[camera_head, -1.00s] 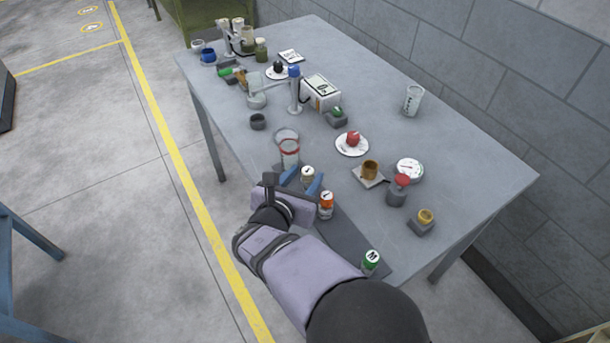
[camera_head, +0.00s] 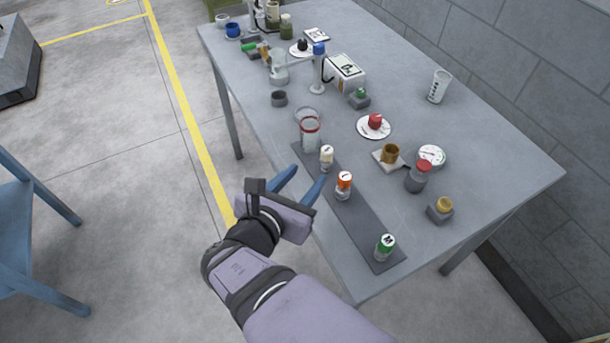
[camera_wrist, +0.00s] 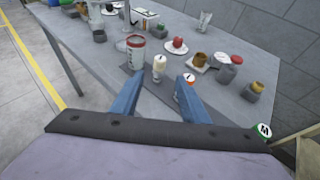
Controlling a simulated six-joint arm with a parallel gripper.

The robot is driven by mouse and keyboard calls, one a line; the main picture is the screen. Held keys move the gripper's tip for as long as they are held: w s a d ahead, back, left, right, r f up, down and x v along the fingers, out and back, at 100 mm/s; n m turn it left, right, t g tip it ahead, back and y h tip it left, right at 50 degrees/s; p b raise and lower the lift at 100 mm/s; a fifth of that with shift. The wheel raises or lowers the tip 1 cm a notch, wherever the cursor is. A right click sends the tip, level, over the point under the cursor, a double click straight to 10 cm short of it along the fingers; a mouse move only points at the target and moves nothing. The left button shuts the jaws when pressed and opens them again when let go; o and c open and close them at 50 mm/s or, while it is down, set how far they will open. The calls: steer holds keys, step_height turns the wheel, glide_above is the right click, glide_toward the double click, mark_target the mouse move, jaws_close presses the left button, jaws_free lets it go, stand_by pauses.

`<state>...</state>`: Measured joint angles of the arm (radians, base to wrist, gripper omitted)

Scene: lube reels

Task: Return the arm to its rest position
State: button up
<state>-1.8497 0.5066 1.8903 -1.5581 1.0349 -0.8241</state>
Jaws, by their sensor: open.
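My gripper (camera_head: 300,185) is open and empty, its two blue fingers apart. In the head view it is over the near left edge of the grey table (camera_head: 420,90), left of the white-capped reel (camera_head: 327,156) and the orange-capped reel (camera_head: 344,184). These two stand upright on a dark grey mat (camera_head: 362,222), with a green-capped reel (camera_head: 385,246) at its near end. In the wrist view the fingers (camera_wrist: 155,92) point at the table, with the white-capped reel (camera_wrist: 159,67) showing between them, apart from both.
A clear jar with a red band (camera_head: 310,132) stands at the mat's far end. Plates, a box (camera_head: 344,72), a dial (camera_head: 431,155) and a white cup (camera_head: 439,86) stand farther back. A blue frame (camera_head: 30,230) is at the left. The floor between is clear.

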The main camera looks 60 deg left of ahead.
steer(key=w+d+m+h+p, duration=0.2)
steer(key=w+d+m+h, duration=0.6)
steer(key=w+d, duration=0.75)
steer(key=w+d+f+m+g+h+p, duration=0.1)
steer(key=w+d+m+g, duration=0.1)
steer(key=w+d+m, duration=0.4)
steer(key=w+d+f+m+g+h+p, duration=0.1)
steer(key=w+d+m+h, duration=0.15)
steer(key=d, duration=0.45)
steer(key=s+d+m+g+y+p, duration=0.1)
steer(key=s+d+m+g, duration=0.3)
steer(key=d+m, duration=0.8)
steer(key=s+d+r+m+g+y+p, duration=0.1)
steer(key=s+d+m+g+y+p, duration=0.1)
steer(key=d+m, duration=1)
steer(key=s+m+g+p, duration=0.1)
steer(key=s+m+p, duration=0.1)
steer(key=s+m, duration=0.1)
steer(key=shift+d+g+p, duration=0.3)
steer(key=shift+d+g, duration=0.05)
steer(key=shift+g, duration=0.05)
